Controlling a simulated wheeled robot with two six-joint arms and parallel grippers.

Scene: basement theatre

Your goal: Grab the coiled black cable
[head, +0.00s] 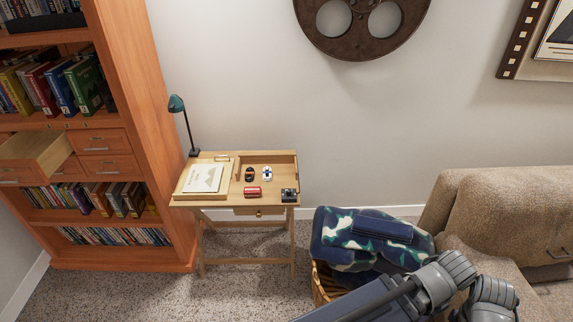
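A small black looped item (249,174), which looks like the coiled black cable, lies on the small wooden desk (220,158) against the wall. It is small in the head view and its details are hard to make out. It lies in the shallow recessed part of the desk top, just left of a white and blue item (267,174). Grey links of my own arm show at the bottom right, well to the right of the desk. Neither of my grippers' fingers can be seen.
A red item (253,191), a black boxy item (289,195) and a drawing board (203,178) are on the desk. A green lamp (177,104) stands at its back left. The bookcase (163,150) has an open drawer (36,155). A blanket-filled basket (326,283) and sofa (500,205) stand right.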

